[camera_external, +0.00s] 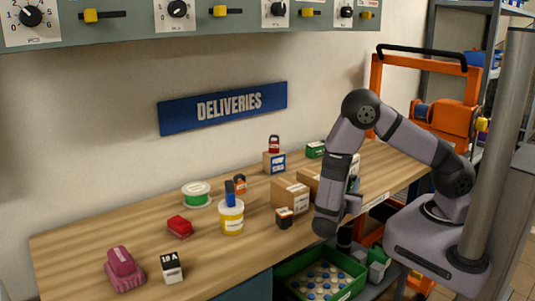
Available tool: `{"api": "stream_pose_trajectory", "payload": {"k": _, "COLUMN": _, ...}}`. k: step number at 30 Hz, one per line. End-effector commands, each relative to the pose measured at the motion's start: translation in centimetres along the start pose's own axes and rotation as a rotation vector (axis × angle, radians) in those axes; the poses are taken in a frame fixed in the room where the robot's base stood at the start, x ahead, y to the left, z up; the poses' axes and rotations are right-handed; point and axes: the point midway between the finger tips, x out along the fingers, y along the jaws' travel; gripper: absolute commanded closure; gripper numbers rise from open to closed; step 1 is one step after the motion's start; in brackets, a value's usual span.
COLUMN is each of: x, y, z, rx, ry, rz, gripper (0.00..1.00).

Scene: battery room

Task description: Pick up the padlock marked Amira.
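A small red padlock-like item (274,144) stands on a cardboard box with a blue label (274,163) at the back of the bench. A blue upright item (230,193) stands on a yellow-and-white tub (231,217), and a small orange item (240,184) is just behind it. These may be padlocks; the name Amira cannot be read on any of them. My gripper (345,236) hangs low at the bench's front edge, above the green crate and apart from these items. Its fingers are too small and dark to tell whether they are open.
The wooden bench (90,240) also holds a green spool (196,194), red block (180,227), maroon object (124,270), "10 A" block (172,267), dark-topped box (284,217) and cartons (290,196). A green crate (350,291) of round items sits below the front edge. A control panel overhangs above.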

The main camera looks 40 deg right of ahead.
Motion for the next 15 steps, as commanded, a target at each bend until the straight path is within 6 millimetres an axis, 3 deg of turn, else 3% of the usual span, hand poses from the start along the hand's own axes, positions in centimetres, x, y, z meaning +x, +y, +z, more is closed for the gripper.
{"api": "stream_pose_trajectory", "payload": {"k": 6, "x": 2.2, "y": -0.1, "z": 0.1, "rx": -0.001, "ry": 0.000, "rz": -0.002, "gripper": 0.70}}
{"api": "stream_pose_trajectory", "payload": {"k": 15, "x": 2.4, "y": 0.0, "z": 0.0, "rx": 0.000, "ry": 0.000, "rz": 0.001, "gripper": 0.73}}
